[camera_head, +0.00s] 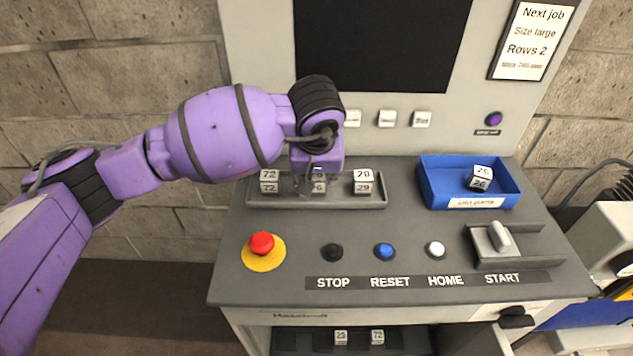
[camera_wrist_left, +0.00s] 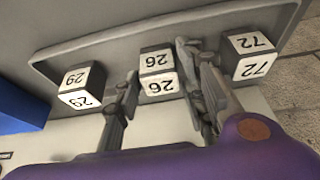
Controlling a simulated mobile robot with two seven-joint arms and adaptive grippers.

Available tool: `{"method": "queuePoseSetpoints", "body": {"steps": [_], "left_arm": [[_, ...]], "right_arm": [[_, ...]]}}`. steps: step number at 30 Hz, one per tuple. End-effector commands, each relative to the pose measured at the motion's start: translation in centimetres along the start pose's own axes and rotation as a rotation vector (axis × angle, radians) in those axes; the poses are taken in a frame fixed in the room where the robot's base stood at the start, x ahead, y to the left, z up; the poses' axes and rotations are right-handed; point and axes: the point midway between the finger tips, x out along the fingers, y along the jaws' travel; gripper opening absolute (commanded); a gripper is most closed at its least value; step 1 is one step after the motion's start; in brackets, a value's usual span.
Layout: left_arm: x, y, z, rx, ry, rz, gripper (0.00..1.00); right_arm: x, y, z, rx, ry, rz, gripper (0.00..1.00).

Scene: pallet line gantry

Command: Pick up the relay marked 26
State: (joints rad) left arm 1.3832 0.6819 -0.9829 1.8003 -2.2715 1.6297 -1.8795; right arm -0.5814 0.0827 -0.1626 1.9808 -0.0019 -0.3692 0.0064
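The relay marked 26 is a small white-and-black cube in the middle of the grey tray; it shows clearly in the left wrist view (camera_wrist_left: 157,70) and is partly hidden by my gripper in the head view (camera_head: 319,187). My left gripper (camera_head: 314,182) is pointing down over the tray. In the left wrist view its open fingers (camera_wrist_left: 160,75) stand on either side of this relay, close to its sides. I cannot tell whether they touch it. The relay appears to rest in the tray. My right gripper is in neither view.
In the grey tray (camera_head: 340,203), relay 72 (camera_head: 269,182) and relay 29 (camera_head: 363,182) flank the middle one. A blue bin (camera_head: 435,187) at right holds another relay (camera_head: 479,178), seemingly marked 26. A red stop button (camera_head: 262,243) and other controls stand in front.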

Motion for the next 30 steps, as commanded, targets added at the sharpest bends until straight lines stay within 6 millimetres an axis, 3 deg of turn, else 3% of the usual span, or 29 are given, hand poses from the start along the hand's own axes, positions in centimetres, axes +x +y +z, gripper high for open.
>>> {"method": "queuePoseSetpoints", "body": {"steps": [1,6,19,23,30], "left_arm": [[0.0,0.0,0.0,0.000,0.000,0.000,0.27],[0.0,0.0,0.0,0.000,0.000,0.000,0.05],[-1.1,0.0,-0.6,-0.001,0.003,0.000,0.04],[-2.9,0.0,-1.3,0.000,0.004,0.001,0.04],[-8.7,3.2,-0.4,0.006,0.005,0.004,0.04]], "right_arm": [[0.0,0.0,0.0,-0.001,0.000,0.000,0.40],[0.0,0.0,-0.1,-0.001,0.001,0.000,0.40],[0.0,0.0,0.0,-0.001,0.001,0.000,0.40],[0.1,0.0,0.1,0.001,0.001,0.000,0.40],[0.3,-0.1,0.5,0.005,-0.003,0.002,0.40]]}}
